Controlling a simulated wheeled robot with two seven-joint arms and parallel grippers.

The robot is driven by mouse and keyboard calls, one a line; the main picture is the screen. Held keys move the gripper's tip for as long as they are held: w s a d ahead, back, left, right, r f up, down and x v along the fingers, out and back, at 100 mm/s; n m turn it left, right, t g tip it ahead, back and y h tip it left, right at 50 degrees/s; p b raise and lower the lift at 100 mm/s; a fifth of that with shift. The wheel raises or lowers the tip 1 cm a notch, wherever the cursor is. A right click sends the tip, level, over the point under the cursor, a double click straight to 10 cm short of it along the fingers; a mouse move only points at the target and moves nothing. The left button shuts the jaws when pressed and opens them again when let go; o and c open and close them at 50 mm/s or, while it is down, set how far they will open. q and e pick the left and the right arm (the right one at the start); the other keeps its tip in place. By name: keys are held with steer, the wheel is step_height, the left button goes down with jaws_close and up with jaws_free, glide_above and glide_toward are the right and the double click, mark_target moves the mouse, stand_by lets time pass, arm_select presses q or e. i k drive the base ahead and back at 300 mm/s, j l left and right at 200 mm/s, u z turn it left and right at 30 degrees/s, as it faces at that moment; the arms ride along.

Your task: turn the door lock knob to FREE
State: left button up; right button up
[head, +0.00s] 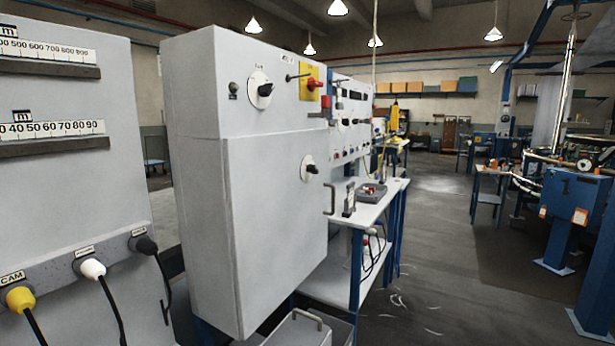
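A light grey cabinet (190,75) stands left of centre, its front angled toward the right. On its lower door panel (265,230) sits a black knob on a round white dial (308,168), near a grey door handle (331,198). Another black knob on a white dial (262,90) is on the upper panel, with a small label above it. I cannot read the dial markings, so which knob is the door lock and its setting are unclear. Neither of my grippers is in view.
A red and yellow switch (311,84) is on the upper panel. A grey panel with yellow, white and black plugs (92,268) is at the left. A workbench with a small tray (371,193) stands behind the cabinet. Open floor (430,270) lies to the right.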

mark_target(279, 220)
steer(key=l+u, duration=0.1)
steer(key=u, duration=0.8)
steer(key=i+l+u, duration=0.1)
steer(key=l+u, duration=0.25)
steer(key=l, duration=0.15)
steer(key=l+u, duration=0.75)
steer(key=l, duration=0.3)
